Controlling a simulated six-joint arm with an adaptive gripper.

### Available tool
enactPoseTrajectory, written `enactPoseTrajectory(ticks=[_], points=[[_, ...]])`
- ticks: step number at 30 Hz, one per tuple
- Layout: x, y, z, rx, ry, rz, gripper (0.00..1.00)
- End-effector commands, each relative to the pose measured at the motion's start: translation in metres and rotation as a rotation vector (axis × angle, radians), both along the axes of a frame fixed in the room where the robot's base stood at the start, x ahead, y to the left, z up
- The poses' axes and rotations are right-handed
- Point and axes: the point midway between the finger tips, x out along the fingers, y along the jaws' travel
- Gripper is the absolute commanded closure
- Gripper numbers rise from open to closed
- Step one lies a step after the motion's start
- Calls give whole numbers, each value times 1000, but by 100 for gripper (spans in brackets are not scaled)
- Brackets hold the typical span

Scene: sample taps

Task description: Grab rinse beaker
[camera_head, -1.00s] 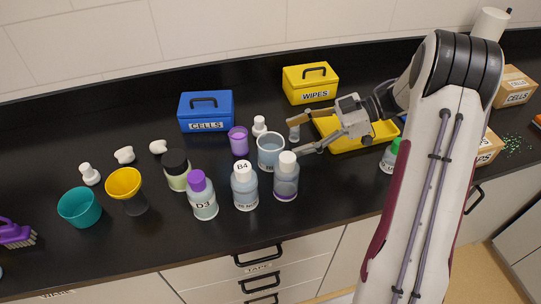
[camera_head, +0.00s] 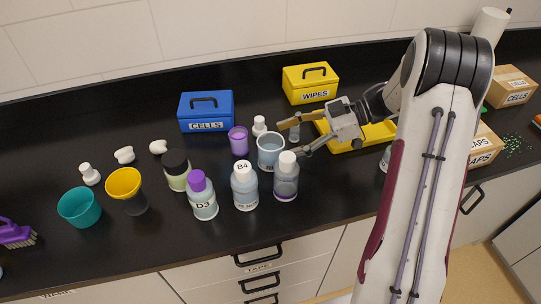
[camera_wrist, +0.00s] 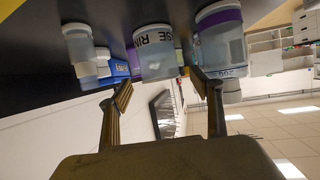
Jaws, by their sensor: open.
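The rinse beaker (camera_head: 270,152) is a clear, pale-blue beaker standing upright on the black bench. In the wrist view its wall with the partly visible "RINSE" label (camera_wrist: 157,52) sits centred ahead of my fingers, upside down. My gripper (camera_head: 291,138) is open, just right of the beaker. Its two fingers point left at the beaker, and the gap between them is empty. In the wrist view my gripper (camera_wrist: 162,87) has one finger toward each side of the beaker. I cannot tell whether the fingertips touch it.
A white-capped bottle (camera_head: 286,180) stands close in front of the beaker, with the B4 bottle (camera_head: 245,190) to its left. A purple cup (camera_head: 239,141) and a small white-capped bottle (camera_head: 259,126) stand close by. A yellow tray (camera_head: 375,135) lies behind my gripper.

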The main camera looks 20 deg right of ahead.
Motion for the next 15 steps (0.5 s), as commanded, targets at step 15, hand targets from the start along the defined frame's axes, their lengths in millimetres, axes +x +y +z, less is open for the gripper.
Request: enactPoseTrajectory(ticks=[15], points=[[7, 38, -18, 1, 1, 2, 36]])
